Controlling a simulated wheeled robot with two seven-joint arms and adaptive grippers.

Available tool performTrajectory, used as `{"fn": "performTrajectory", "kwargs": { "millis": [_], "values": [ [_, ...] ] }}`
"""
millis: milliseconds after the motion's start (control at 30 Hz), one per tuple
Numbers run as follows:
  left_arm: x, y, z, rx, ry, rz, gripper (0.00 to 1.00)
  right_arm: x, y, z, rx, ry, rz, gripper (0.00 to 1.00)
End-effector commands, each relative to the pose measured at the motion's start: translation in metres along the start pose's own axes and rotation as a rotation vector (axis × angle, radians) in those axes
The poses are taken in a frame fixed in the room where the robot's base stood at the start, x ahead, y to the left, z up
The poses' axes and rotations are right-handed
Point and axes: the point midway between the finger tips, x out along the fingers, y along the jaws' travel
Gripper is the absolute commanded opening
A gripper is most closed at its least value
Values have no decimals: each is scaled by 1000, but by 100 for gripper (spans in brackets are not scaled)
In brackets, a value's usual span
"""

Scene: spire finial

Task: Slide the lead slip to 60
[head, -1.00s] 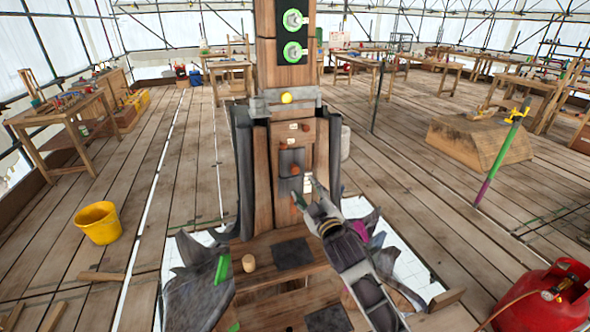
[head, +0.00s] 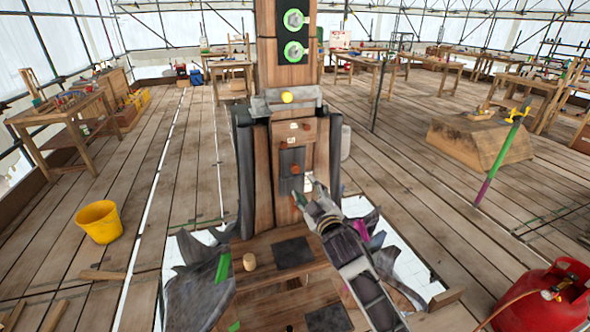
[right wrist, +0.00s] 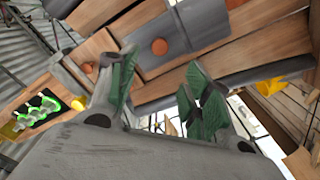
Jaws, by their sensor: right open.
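The grey lead slip (head: 291,158) sits in the front of the wooden post, with an orange knob (head: 295,169) near its lower end. In the right wrist view a grey plate (right wrist: 192,22) with an orange knob (right wrist: 159,46) lies beyond the fingers. I cannot read a scale or the 60 mark. My right gripper (head: 306,192) is open just below and right of the slip, close to the post; its green-padded fingers (right wrist: 160,98) show at close range. A lower orange knob shows by the fingers; whether they touch it is unclear. My left gripper is out of view.
A grey collar with a yellow ball (head: 287,97) crosses the post above. Crumpled dark sheets (head: 200,290) flank its foot, and a small wooden cylinder (head: 250,262) stands on the step. A yellow bucket (head: 98,222) and a red gas bottle (head: 550,295) stand apart on the floor.

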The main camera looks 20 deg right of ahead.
Motion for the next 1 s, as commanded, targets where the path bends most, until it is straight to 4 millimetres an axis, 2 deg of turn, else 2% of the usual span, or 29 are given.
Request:
{"fn": "performTrajectory", "kwargs": {
  "millis": [1000],
  "values": [
    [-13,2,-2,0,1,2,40,85,1,-1,1,1,0,49]
  ]
}}
